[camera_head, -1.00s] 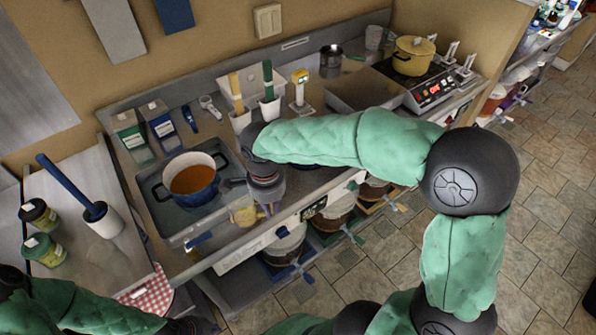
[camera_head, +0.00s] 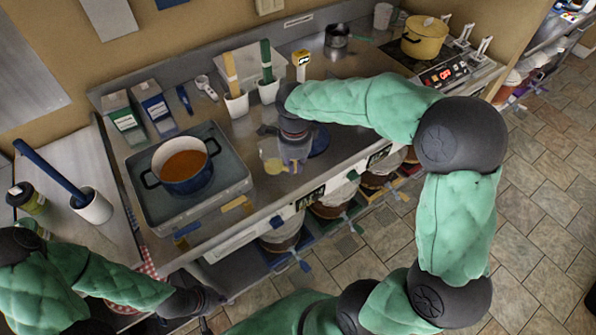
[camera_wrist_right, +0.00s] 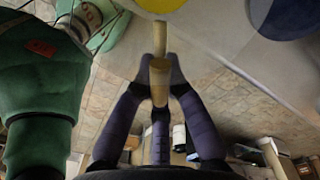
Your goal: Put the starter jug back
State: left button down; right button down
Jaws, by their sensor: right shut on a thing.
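My right gripper (camera_head: 290,164) is over the front of the steel counter. In the right wrist view its fingers (camera_wrist_right: 160,82) are shut on a tan handle (camera_wrist_right: 159,70). A yellow round body (camera_wrist_right: 160,4), cut off by the top edge, is at the handle's far end; I take this to be the starter jug. In the head view the yellow jug (camera_head: 270,164) is small and partly hidden by the gripper. A dark blue disc (camera_head: 319,141) lies on the counter just right of the gripper, and it also shows in the wrist view (camera_wrist_right: 286,14). My left gripper (camera_head: 203,302) is low at the left, its fingers unclear.
A blue pot (camera_head: 184,172) of orange liquid stands in a grey tray (camera_head: 232,184) to the left. White cups with tools (camera_head: 237,104) stand behind the gripper. A yellow pot (camera_head: 424,40) is on the stove at the back right. Buckets (camera_head: 282,237) sit under the counter.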

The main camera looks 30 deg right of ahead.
jog(key=w+d+f, duration=0.1)
jog(key=w+f, duration=0.1)
jog(key=f, duration=0.1)
jog(key=d+f+b, duration=0.1)
jog(key=f, duration=0.1)
jog(key=shift+w+d, duration=0.3)
jog(key=shift+w, duration=0.1)
jog(key=shift+w+d+f+b, duration=0.1)
jog(key=shift+f+b, duration=0.3)
jog(key=shift+f, duration=1.25)
jog(key=shift+f, duration=0.1)
jog(key=shift+f, duration=0.1)
jog(key=c, duration=1.3)
grip_release()
